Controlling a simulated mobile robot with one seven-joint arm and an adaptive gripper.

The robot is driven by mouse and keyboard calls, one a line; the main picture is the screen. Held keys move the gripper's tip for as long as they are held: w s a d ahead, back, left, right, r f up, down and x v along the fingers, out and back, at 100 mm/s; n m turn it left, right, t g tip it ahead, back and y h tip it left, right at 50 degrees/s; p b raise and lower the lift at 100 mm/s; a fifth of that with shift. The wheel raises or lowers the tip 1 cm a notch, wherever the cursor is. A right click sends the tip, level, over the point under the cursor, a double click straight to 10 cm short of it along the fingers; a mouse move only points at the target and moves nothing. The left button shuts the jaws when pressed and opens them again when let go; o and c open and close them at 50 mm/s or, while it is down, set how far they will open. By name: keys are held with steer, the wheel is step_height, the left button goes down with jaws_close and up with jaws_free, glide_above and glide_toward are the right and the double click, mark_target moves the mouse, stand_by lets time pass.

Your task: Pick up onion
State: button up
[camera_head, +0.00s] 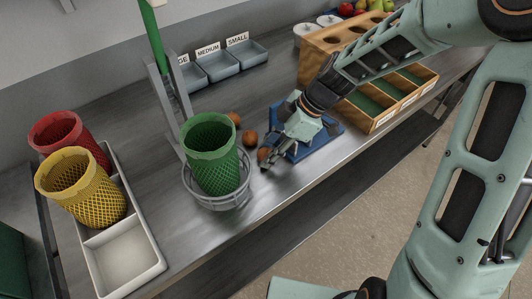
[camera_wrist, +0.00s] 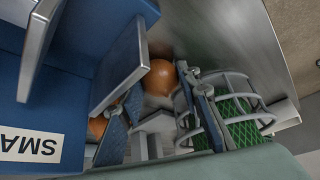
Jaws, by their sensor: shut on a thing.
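Several brown-orange onions are on the steel counter in the head view. One onion (camera_head: 264,153) is at the tips of my gripper (camera_head: 269,158), and it shows between the two fingers in the wrist view (camera_wrist: 160,77). My gripper is shut on this onion, low near the counter; I cannot tell whether the onion still touches it. A second onion (camera_head: 250,138) lies just behind it, and a third onion (camera_head: 234,118) lies farther back beside the green basket. In the wrist view, another onion (camera_wrist: 97,127) is partly hidden behind the left finger.
A green mesh basket (camera_head: 211,160) stands in a wire ring holder left of my gripper. A blue stand (camera_head: 325,132) is close behind it. A wooden rack (camera_head: 382,119) is right, labelled trays (camera_head: 222,67) are behind, and red (camera_head: 60,133) and yellow (camera_head: 83,190) baskets are far left.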

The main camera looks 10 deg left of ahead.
mark_target(269, 150)
step_height(269, 150, up, 10)
stand_by(0.5)
